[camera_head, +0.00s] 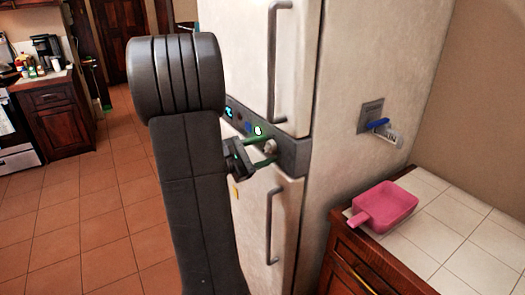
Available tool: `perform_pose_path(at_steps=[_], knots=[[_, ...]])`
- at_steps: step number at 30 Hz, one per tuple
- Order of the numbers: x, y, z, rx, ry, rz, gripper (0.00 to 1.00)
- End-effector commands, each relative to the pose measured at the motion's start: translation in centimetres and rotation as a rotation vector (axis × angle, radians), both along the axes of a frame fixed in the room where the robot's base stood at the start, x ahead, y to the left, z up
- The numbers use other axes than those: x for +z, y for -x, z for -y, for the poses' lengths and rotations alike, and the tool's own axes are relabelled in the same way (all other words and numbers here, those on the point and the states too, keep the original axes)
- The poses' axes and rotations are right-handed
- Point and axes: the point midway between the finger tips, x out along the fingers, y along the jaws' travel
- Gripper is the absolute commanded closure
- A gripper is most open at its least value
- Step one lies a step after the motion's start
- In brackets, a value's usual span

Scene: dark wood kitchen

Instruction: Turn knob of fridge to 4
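The white fridge (345,75) stands in the middle of the view, with a dark grey control panel (292,157) between its upper and lower doors. A small light-coloured knob (270,147) sits on this panel. My gripper (270,150) is in front of the panel. Its two thin green-edged fingers are spread apart and point at the knob, which shows between their tips. I cannot tell whether a finger touches it. The knob's numbers and pointer are too small to read. Part of the panel and the fridge's left side are hidden behind my arm.
Metal door handles stick out above (272,60) and below (270,225) the panel. A pink pan (385,205) lies on the white tiled counter (455,208) at the right. A wall bracket with a blue-topped item (380,124) is on the fridge's side. Tiled floor (100,215) at the left is clear.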

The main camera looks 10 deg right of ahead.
Motion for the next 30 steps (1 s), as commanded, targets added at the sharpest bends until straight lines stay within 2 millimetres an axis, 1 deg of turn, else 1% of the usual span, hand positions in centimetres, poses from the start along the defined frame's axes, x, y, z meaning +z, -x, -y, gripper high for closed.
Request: perform_pose_path(at_steps=[1, 3, 6, 11, 18, 21, 29, 30], knots=[[0.01, 0.0, -0.01, 0.0, 0.0, 0.0, 0.58], [0.01, 0.01, -0.01, 0.0, 0.0, 0.0, 0.72], [0.01, 0.01, -0.02, 0.0, 0.0, 0.0, 0.89], [0.08, 0.03, -0.01, 0.0, 0.011, -0.03, 0.88], [0.12, 0.12, 0.02, 0.0, 0.07, -0.193, 0.88], [0.01, 0.14, 0.03, 0.0, 0.083, -0.227, 0.88], [-0.05, 0.15, 0.02, 0.0, 0.085, -0.233, 0.88], [-0.05, 0.15, 0.02, 0.0, 0.085, -0.233, 0.64]])
